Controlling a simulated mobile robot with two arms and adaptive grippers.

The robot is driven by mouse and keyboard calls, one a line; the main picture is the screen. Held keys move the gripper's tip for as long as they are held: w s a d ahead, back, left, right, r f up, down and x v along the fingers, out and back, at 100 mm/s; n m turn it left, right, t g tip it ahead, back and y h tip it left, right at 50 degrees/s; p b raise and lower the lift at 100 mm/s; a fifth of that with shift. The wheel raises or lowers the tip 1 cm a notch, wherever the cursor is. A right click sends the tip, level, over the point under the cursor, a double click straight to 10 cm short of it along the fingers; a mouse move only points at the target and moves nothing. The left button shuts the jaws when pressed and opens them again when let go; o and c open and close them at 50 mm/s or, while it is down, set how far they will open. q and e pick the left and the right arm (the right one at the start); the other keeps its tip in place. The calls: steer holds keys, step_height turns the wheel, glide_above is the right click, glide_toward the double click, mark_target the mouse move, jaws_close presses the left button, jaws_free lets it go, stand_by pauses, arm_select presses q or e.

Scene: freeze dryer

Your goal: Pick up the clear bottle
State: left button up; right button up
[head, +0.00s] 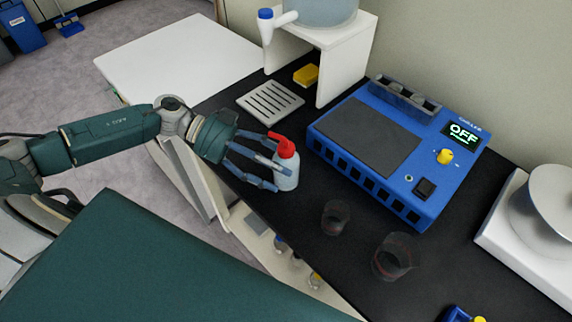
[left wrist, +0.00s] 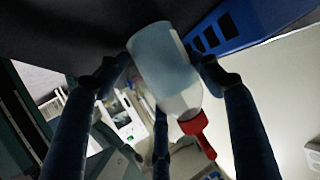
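The clear bottle (head: 286,173) is a pale, translucent squeeze bottle with a red cap and spout. It stands upright at the left edge of the black counter, and I cannot tell if its base touches the surface. My left gripper (head: 272,168) reaches in from the left with its fingers around the bottle. In the left wrist view the bottle (left wrist: 165,60) sits between the fingers, whose bent tips meet its sides; a third finger shows partly behind it. My right gripper is not in view.
A blue device (head: 385,150) reading OFF stands right of the bottle. Two clear beakers (head: 336,217) (head: 397,258) stand in front of the device. A slotted grey tray (head: 270,101) and a yellow sponge (head: 306,75) lie behind the bottle, near a white stand (head: 345,60) with a tank.

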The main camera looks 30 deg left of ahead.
arm_select(q)
steer(key=shift+c, duration=1.3)
